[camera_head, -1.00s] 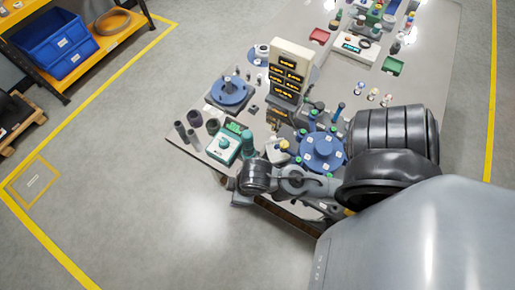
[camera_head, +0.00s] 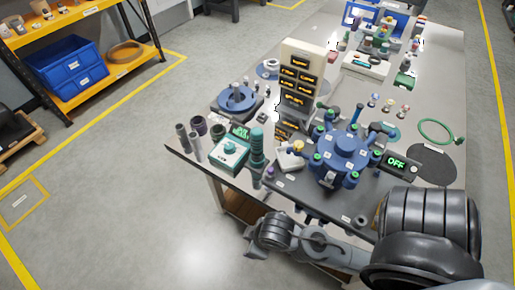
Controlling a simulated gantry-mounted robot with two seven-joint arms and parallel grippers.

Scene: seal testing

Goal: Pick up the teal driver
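A teal, ribbed upright cylinder (camera_head: 257,148) stands near the table's front left edge, beside a teal box with a green display. A darker teal tool (camera_head: 382,130) lies on the table right of the blue round fixture. I cannot tell for sure which of these is the teal driver. One arm of mine comes in from the lower right, in front of the table edge. Its wrist is below the teal cylinder and apart from it. The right gripper (camera_head: 256,251) is small and partly hidden at the wrist; its fingers are not clear. My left gripper is not in view.
The teal box (camera_head: 229,153), blue round fixture (camera_head: 343,150), cream display tower (camera_head: 299,75) and blue disc stand (camera_head: 237,98) crowd the table. A black box reading OFF (camera_head: 397,162) and a green ring (camera_head: 436,131) are at right. Floor left of the table is clear.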

